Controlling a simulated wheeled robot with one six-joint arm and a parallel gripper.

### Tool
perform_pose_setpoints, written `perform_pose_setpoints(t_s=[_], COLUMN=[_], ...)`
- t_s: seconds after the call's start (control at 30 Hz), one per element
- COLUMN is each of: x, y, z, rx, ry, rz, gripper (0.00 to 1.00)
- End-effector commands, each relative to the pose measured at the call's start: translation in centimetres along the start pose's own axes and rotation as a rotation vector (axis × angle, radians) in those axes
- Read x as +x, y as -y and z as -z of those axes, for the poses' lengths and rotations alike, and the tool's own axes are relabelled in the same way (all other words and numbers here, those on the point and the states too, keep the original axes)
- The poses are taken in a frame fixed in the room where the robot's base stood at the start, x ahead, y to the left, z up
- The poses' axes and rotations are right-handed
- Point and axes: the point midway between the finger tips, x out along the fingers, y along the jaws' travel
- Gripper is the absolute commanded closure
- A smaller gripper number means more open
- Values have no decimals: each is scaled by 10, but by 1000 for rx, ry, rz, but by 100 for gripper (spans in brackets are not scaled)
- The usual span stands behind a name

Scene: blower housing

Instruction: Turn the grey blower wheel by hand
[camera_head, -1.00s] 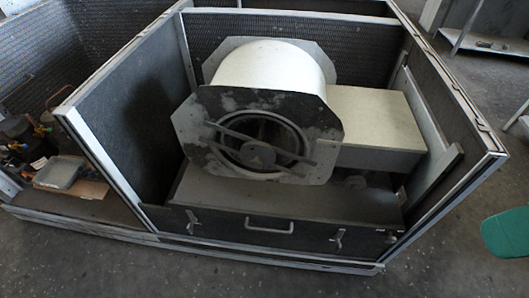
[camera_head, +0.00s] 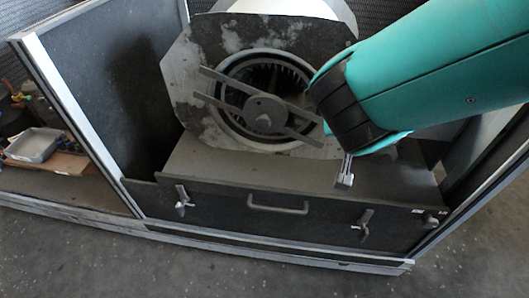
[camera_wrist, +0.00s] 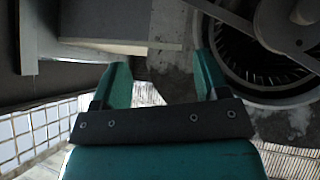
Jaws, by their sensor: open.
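The grey blower wheel (camera_head: 292,78) sits inside the round inlet of the blower housing (camera_head: 200,115). In the wrist view the wheel (camera_wrist: 238,62) is at the upper right, partly cut off by the frame. My gripper (camera_wrist: 162,70) is open, with two teal fingers apart and nothing between them. The right finger is left of the inlet ring in that view.
A dark front panel with a handle (camera_head: 278,207) and latches (camera_head: 182,200) lies below the housing. A grey partition (camera_head: 95,90) stands at the left. A pale box (camera_wrist: 125,25) is left of the inlet in the wrist view. The floor in front is clear.

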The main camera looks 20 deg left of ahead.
Motion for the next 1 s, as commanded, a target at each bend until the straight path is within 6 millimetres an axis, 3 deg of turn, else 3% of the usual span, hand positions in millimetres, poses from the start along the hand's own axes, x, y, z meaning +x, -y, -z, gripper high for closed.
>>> perform_pose_setpoints(t_s=[0.03,0.1,0.2,0.3,0.4,0.53,0.67,1.0], x=[30,41,40,31,19,12,19,76], y=[44,86,139,178,202,214,212,219], z=[-31,-45,-67,-89,-104,-107,-92,-42], rx=[-29,-48,-75,-100,-118,-127,-124,-118], ry=[-104,-265,-477,-640,-745,-802,-806,-804], rz=[-15,-30,-19,10,38,55,50,48], gripper=[32,32,32,32,32,32,32,32])
